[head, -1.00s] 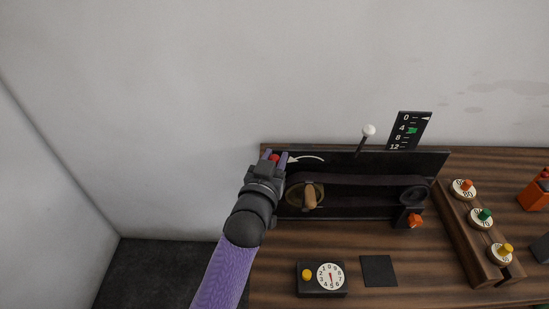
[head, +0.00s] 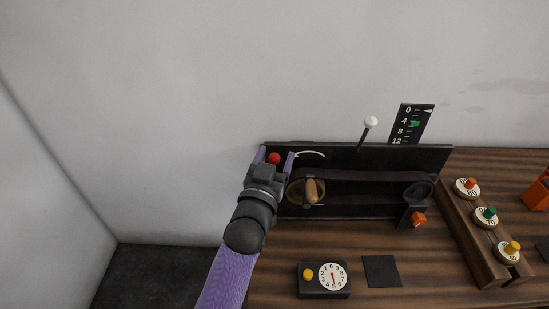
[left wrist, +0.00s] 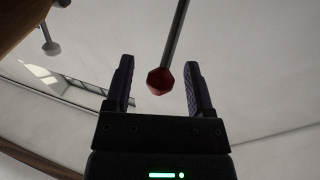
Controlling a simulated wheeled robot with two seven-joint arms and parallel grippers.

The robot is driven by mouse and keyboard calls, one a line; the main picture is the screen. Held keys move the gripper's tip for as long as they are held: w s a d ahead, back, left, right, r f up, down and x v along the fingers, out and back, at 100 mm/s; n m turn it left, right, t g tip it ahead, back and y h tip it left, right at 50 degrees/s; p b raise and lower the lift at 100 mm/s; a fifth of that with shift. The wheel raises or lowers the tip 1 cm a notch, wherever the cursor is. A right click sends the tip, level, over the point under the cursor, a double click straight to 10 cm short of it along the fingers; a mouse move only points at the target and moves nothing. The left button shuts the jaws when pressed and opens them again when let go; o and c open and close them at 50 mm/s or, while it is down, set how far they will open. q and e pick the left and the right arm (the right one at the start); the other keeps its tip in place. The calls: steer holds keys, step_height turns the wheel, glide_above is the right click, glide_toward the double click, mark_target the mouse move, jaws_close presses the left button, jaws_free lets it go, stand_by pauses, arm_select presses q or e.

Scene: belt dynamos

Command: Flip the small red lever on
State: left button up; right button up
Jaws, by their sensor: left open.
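The small red lever knob (head: 274,158) shows at the left end of the black panel (head: 350,160) in the head view. In the left wrist view the red knob (left wrist: 160,81) sits at the end of a thin grey rod, between the fingertips of my left gripper (left wrist: 158,80). The fingers stand apart on both sides of the knob, with a gap to each. My left gripper (head: 275,155) also shows open around the knob in the head view. The lever's base is hidden in the head view. My right gripper is not in view.
A white-knobbed lever (head: 370,123) and a scale plate (head: 411,123) stand at the panel's back. A wooden-handled crank (head: 311,190) is right of my left gripper. A dial box (head: 324,280), black pad (head: 381,271) and wooden block with coloured knobs (head: 488,235) are on the table.

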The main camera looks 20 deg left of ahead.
arm_select(q)
steer(key=shift+s, duration=0.1)
steer(key=s+f, duration=0.1)
steer(key=s, duration=0.8)
steer(key=shift+s+f, duration=0.2)
steer(key=shift+s, duration=0.15)
